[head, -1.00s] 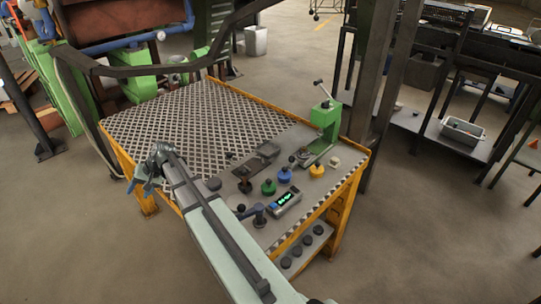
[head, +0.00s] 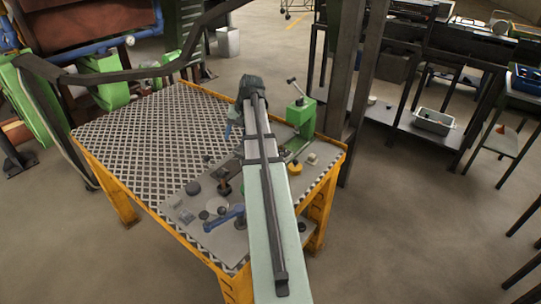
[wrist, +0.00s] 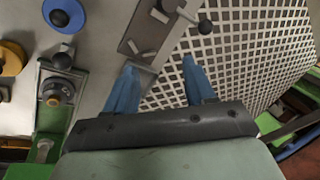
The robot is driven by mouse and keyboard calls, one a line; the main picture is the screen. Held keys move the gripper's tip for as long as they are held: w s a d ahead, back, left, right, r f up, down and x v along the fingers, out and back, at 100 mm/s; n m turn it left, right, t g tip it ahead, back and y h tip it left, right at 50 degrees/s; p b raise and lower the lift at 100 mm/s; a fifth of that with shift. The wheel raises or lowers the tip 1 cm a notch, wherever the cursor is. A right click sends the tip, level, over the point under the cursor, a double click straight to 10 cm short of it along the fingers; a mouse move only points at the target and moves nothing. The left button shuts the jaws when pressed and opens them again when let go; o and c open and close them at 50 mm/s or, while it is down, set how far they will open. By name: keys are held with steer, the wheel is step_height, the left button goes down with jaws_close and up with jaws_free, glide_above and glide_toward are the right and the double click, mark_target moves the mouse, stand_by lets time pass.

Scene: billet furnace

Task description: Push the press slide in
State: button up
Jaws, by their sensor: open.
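The green press (head: 302,113) with its lever stands at the right back of the bench in the head view. The press's green base shows at the lower left. In the head view my gripper (head: 234,122) is partly hidden behind my wrist.
The bench's grating (head: 140,125) is clear. A blue-handled part (head: 224,218) stands at the front.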

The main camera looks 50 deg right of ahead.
steer(key=s+d+r+m+g, duration=0.15)
steer(key=s+d+r, duration=0.25)
steer(key=s+d, duration=0.65)
steer(key=shift+h, duration=0.4)
steer(key=a+f, duration=0.1)
steer(key=f, duration=0.3)
steer(key=a+f, duration=0.1)
steer(key=f, duration=0.4)
steer(key=a+f, duration=0.1)
steer(key=f, duration=0.3)
steer(key=shift+w+f, duration=0.15)
steer(key=shift+w, duration=0.1)
steer(key=shift+c, duration=0.2)
jaws_close()
